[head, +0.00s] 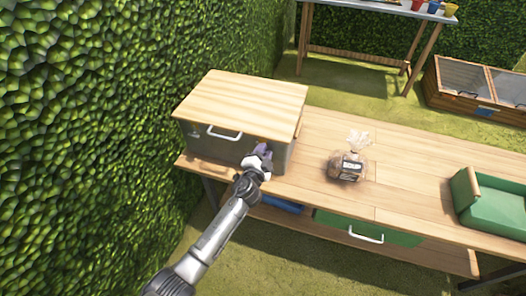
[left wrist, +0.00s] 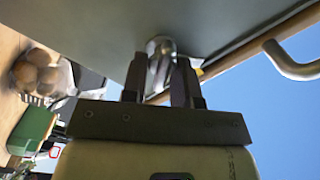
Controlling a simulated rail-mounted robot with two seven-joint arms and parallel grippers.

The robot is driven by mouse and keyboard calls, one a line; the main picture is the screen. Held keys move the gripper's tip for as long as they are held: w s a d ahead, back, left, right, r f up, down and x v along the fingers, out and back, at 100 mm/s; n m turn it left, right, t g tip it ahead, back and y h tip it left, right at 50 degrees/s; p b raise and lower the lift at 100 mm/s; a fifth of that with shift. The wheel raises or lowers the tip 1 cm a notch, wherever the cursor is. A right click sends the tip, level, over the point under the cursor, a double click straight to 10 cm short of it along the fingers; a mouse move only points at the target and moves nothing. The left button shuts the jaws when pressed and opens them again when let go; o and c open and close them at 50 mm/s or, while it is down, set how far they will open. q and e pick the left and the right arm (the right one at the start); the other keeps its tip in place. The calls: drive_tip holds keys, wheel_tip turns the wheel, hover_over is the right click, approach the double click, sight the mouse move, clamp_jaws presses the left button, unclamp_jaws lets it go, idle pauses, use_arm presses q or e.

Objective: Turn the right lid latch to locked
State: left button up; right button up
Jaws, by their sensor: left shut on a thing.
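A grey box (head: 220,147) with a pale wooden lid (head: 243,98) stands at the left end of the wooden bench. My left gripper (head: 261,157) is at the right part of the box's front, below the lid edge. In the left wrist view, the two fingers (left wrist: 158,75) are shut on a silver, rounded right latch (left wrist: 161,46) on the box face. The gripper hides the latch in the head view, and its turned position is not clear. My right gripper is not in view.
A handle (head: 225,132) sticks out of the box front left of my gripper. A bag of brown round things (head: 347,167) and a green box (head: 492,202) stand on the bench (head: 405,205). A hedge rises close on the left.

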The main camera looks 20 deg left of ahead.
use_arm(q)
drive_tip(key=m, duration=0.4)
drive_tip(key=shift+d+f+m, duration=0.1)
drive_tip(key=shift+f+m, duration=0.15)
drive_tip(key=shift+m, duration=0.15)
drive_tip(key=shift+f+m, duration=0.1)
drive_tip(key=shift+m, duration=1)
drive_tip(key=o, duration=0.8)
drive_tip(key=s+p, duration=0.4)
drive_tip(key=s, duration=0.9)
drive_tip(key=shift+s+d, duration=0.15)
drive_tip(key=shift+s, duration=0.25)
